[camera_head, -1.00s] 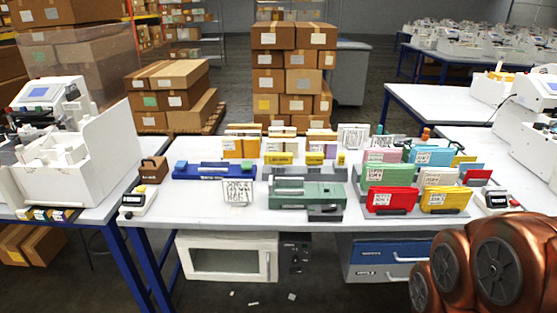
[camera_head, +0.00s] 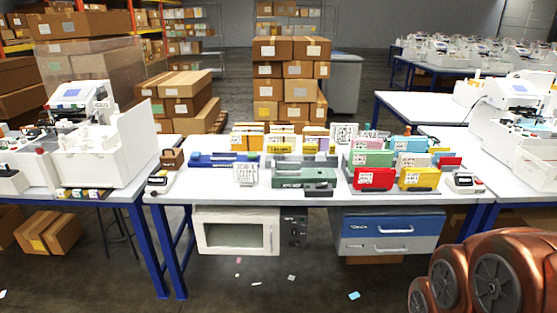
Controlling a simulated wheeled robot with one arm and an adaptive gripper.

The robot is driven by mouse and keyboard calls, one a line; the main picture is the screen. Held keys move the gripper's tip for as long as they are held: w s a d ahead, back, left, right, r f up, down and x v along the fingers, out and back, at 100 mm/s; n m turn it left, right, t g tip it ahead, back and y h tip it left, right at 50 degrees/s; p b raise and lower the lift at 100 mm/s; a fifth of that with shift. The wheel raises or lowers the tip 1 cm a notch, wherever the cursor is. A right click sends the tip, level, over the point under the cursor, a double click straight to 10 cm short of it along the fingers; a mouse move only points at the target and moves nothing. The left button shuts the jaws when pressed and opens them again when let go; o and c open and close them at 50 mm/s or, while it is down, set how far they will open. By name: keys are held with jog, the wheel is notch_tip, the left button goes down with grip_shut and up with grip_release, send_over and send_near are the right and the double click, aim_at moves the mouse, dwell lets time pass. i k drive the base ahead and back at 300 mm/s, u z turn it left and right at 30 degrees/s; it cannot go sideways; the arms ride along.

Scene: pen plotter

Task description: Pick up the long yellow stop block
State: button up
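I cannot make out the long yellow stop block with certainty. Small yellow and orange upright pieces (camera_head: 283,140) stand at the back of the middle table, partly hidden behind a green and grey device (camera_head: 305,175). A blue device (camera_head: 222,160) lies to their left. My gripper is not in view. Only copper-coloured rounded links of my own arm show at the lower right, well in front of the table.
The white table (camera_head: 215,190) is crowded with coloured folders, including red (camera_head: 374,179) and yellow (camera_head: 418,179) ones. A microwave (camera_head: 235,232) and a blue drawer unit (camera_head: 388,235) sit below it. Open floor with paper scraps lies in front.

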aim_at(272, 148)
jog(key=z, duration=0.25)
jog(key=i, duration=2.9)
jog(key=u, duration=2.8)
